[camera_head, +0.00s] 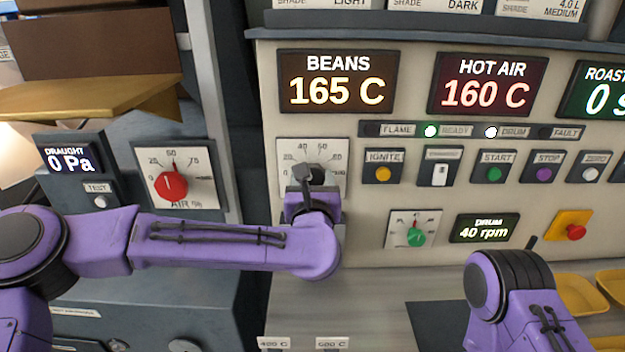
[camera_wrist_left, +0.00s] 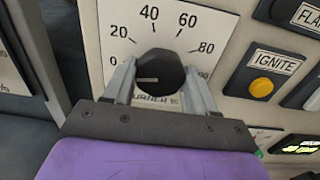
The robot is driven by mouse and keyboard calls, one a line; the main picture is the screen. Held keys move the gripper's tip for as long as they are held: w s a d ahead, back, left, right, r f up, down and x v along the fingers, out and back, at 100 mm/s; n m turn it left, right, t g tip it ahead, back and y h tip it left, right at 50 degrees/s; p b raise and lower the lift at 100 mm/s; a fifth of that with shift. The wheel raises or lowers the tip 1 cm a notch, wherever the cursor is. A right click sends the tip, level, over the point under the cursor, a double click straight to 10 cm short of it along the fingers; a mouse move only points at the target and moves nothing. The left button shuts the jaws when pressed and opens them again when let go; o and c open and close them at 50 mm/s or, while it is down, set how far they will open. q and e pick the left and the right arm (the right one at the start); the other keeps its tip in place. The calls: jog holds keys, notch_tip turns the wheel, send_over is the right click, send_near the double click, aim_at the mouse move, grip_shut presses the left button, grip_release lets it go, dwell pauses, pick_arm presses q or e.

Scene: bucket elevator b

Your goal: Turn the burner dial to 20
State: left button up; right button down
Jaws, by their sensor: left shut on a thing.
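The burner dial is a black knob (camera_wrist_left: 160,70) on a white plate (camera_wrist_left: 185,22) marked 0, 20, 40, 60, 80 and more. Its pale pointer line points left, near the 0 side of the scale. In the head view the knob (camera_head: 308,174) is partly hidden by my left gripper (camera_head: 305,183). In the left wrist view my left gripper (camera_wrist_left: 158,82) has one finger on each side of the knob and is shut on it. The label below the knob is partly covered.
To the right are the ignite button (camera_head: 383,172), a white switch (camera_head: 440,174) and several more buttons. A green dial (camera_head: 416,237) sits below right. A red air dial (camera_head: 171,186) is at the left. The beans display (camera_head: 338,82) reads 165 C.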

pick_arm(q)
jog(key=shift+m, duration=0.3)
jog(key=shift+m+b, duration=0.75)
jog(key=shift+m, duration=2.85)
jog(key=o, duration=1)
jog(key=shift+o, duration=0.2)
